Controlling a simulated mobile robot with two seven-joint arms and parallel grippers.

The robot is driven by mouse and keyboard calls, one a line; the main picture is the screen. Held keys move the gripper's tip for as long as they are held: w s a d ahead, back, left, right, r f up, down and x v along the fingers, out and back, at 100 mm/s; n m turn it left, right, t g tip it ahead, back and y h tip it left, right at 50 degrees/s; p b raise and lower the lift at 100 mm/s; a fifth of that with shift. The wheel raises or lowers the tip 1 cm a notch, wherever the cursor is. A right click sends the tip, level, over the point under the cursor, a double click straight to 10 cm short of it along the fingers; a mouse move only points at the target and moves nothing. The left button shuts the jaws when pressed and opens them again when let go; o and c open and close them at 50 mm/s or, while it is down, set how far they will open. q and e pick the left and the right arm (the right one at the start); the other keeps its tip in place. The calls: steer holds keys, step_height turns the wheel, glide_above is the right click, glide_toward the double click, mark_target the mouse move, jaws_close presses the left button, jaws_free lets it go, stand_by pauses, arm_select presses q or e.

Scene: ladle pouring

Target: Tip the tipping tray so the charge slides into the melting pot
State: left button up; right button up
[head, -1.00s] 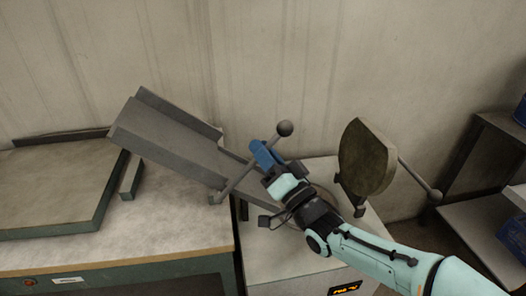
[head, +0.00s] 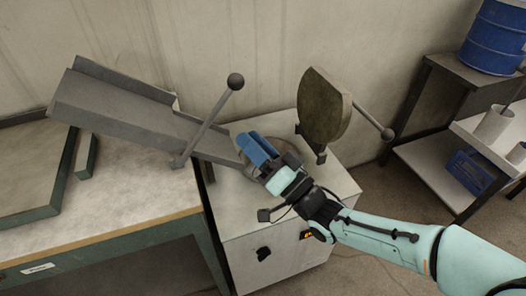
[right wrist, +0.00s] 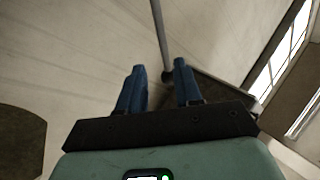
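The tipping tray (head: 130,112) is a long grey channel at the left in the head view. It slopes down to the right, and its narrow lower end reaches the top of the pale furnace box. Its lever (head: 209,120) is a grey rod with a ball knob, leaning up to the right. I see no charge on the visible tray surface. The melting pot (head: 243,148) is mostly hidden behind my right gripper (head: 255,148). That gripper is open and empty, right of the lever; in the right wrist view its blue fingers (right wrist: 160,68) stand apart, with the rod beyond them.
A thick round lid (head: 322,105) with a ball handle stands raised behind the furnace box (head: 285,235). A workbench (head: 120,205) is at the left. A shelf (head: 430,165) with a blue drum (head: 495,38) and a blue crate (head: 468,175) is at the right.

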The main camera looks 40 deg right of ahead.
steer(key=shift+v, duration=1.5)
steer(key=shift+w, duration=0.1)
